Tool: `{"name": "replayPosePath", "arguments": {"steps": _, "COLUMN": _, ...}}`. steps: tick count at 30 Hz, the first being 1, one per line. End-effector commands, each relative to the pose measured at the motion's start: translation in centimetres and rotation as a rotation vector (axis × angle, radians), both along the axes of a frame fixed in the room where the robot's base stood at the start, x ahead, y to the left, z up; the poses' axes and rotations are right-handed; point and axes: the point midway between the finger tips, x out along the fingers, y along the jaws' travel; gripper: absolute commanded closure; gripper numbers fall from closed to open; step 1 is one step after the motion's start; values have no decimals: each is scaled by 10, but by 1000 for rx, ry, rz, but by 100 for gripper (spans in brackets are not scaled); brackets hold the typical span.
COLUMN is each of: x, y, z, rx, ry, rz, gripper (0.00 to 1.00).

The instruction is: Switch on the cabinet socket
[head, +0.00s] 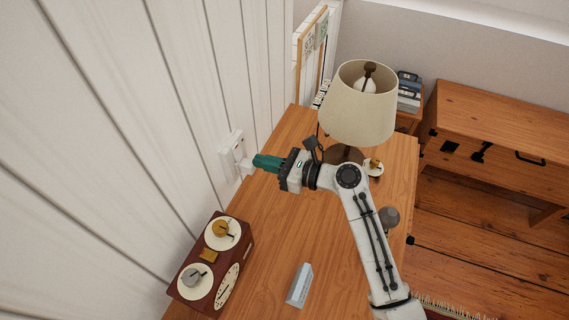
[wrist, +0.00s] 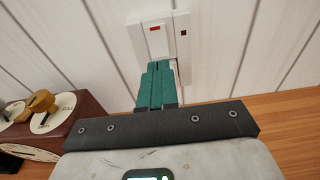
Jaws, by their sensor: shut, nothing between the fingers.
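The cabinet socket (head: 231,146) is a white plate on the white panelled wall, just above the wooden top. In the wrist view the socket (wrist: 183,52) shows a white rocker switch (wrist: 157,42) with a red mark near its top, and a small dark red square to its right. My gripper (head: 256,161) has green fingers, shut and empty, pointing at the wall. In the wrist view the gripper's fingertips (wrist: 158,66) appear just below the rocker and hide the plate's lower part. I cannot tell whether they touch it.
A red-brown box with dials (head: 216,262) stands at the near left against the wall. A lamp with a cream shade (head: 358,108) stands beyond my arm. A small pale block (head: 300,285) lies on the wooden top (head: 265,240). The middle of the top is clear.

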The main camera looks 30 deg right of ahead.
Motion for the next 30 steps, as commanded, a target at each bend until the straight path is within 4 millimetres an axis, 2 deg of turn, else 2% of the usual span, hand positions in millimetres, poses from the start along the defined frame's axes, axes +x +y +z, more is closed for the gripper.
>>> {"name": "replayPosePath", "arguments": {"steps": 3, "x": 15, "y": 10, "z": -1, "rx": -1, "ry": 0, "rz": 1, "gripper": 100}}
{"name": "replayPosePath", "arguments": {"steps": 9, "x": 29, "y": 19, "z": -4, "rx": -1, "ry": 0, "rz": 0, "gripper": 100}}
{"name": "replayPosePath", "arguments": {"steps": 26, "x": 34, "y": 23, "z": -11, "rx": 19, "ry": -27, "rz": 1, "gripper": 100}}
{"name": "replayPosePath", "arguments": {"steps": 30, "x": 34, "y": 23, "z": -6, "rx": 21, "ry": -32, "rz": 1, "gripper": 100}}
